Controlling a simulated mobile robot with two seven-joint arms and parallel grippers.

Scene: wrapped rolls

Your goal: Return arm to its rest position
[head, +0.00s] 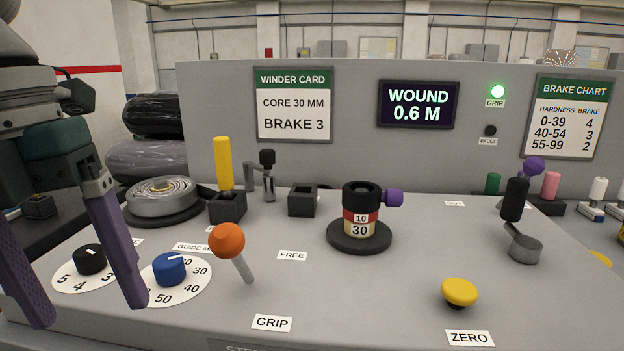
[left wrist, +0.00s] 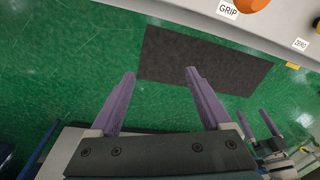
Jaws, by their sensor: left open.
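My left gripper (head: 88,312) hangs at the left front of the winder panel in the head view, its purple fingers apart and pointing down near the dials. In the left wrist view its fingers (left wrist: 160,73) are spread with nothing between them, above the green floor and a dark mat (left wrist: 200,60). My right gripper (left wrist: 253,113) shows small at the lower right of the left wrist view, its purple fingers apart and empty. It is not in the head view.
The panel carries a black dial (head: 90,260), blue dial (head: 169,268), orange-knobbed GRIP lever (head: 228,241), yellow button (head: 459,291) and crank (head: 515,200). A core (head: 360,215) stands on the spindle. The display reads WOUND 0.6 M; the GRIP lamp is green.

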